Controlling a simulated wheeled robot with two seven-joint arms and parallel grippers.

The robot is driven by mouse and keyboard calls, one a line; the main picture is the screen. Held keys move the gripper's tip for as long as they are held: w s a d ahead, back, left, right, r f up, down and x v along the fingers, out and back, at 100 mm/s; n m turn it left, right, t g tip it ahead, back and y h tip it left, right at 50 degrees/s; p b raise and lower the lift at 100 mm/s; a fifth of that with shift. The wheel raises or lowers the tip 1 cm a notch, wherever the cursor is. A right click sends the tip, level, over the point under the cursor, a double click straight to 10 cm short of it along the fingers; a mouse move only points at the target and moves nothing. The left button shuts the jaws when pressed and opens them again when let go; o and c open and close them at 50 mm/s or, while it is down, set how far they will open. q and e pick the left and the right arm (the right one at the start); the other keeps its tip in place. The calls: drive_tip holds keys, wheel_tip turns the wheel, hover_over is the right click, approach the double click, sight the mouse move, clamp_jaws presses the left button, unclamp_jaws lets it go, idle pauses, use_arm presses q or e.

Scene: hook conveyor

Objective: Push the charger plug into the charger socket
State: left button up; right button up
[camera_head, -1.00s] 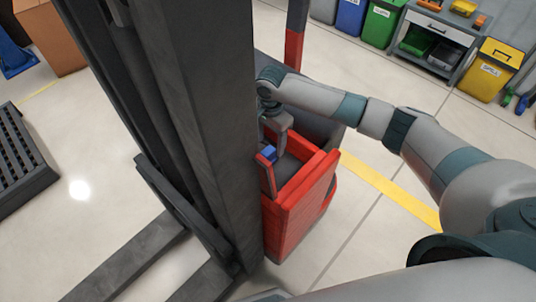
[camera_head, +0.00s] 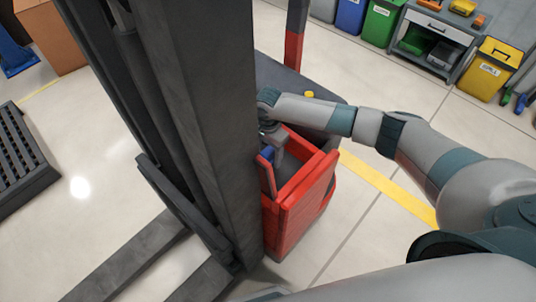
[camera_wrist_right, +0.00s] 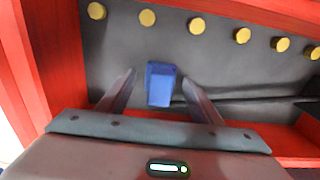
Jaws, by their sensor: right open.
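A blue block (camera_head: 266,154), perhaps the charger plug, is in the open compartment of the red truck body (camera_head: 296,215). In the right wrist view the blue block (camera_wrist_right: 160,84) shows between the two fingers, with a gap on each side. My right gripper (camera_head: 277,158) is open and reaches down into the compartment beside the mast; it also shows in the right wrist view (camera_wrist_right: 158,77). I cannot make out a charger socket for certain. My left gripper is not in view.
The dark mast (camera_head: 205,130) stands close left of my right gripper. Red walls surround the compartment, and several yellow round studs (camera_wrist_right: 147,17) line its dark panel. A yellow knob (camera_head: 309,94) sits on the truck's top. Bins and a yellow box (camera_head: 490,69) stand far right.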

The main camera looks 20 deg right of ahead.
sight(268, 150)
drive_tip(key=shift+f, duration=0.5)
drive_tip(key=c, duration=1.1)
drive_tip(key=shift+r, duration=0.1)
wheel_tip(268, 150, up, 10)
drive_tip(key=shift+f+b, duration=0.1)
drive_tip(key=shift+b, duration=0.7)
